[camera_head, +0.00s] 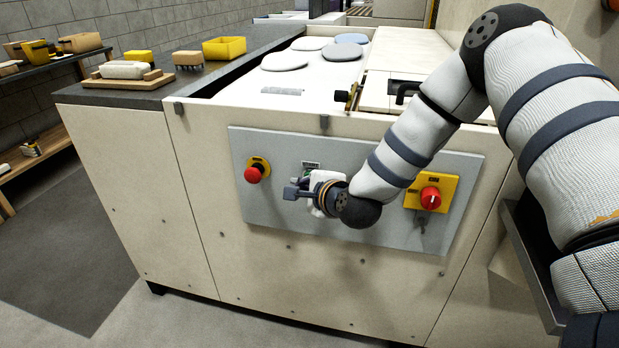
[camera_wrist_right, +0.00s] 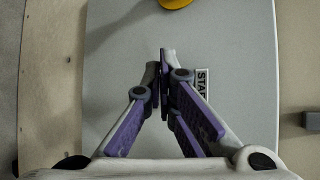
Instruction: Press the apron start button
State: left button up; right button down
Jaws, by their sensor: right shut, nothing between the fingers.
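The grey control panel (camera_head: 265,205) is on the front of the cream machine. A small START label (camera_head: 311,164) sits near the panel's upper middle, and its lettering shows beside my fingers in the right wrist view (camera_wrist_right: 202,86). A sliver of green (camera_head: 307,174) shows just under the label; my gripper hides most of that spot. My right gripper (camera_head: 291,191) is in front of the panel, just below and left of the label. In the wrist view its fingertips (camera_wrist_right: 165,58) meet with nothing between them. I cannot tell whether they touch the panel. My left gripper is out of view.
A red mushroom button (camera_head: 253,174) on a yellow plate is left of my gripper. A red rotary switch (camera_head: 430,198) on a yellow plate is to the right, close to my right arm. Yellow bins (camera_head: 224,48) and pale discs (camera_head: 285,61) lie on top.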

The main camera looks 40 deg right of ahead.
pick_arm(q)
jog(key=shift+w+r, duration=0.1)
pick_arm(e)
jog(key=shift+s+a, duration=0.2)
jog(key=shift+a, duration=0.05)
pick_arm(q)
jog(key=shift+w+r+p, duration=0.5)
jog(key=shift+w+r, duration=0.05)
pick_arm(e)
jog(key=s+a, duration=0.3)
jog(key=shift+s+a, duration=0.15)
jog(key=shift+a, duration=0.25)
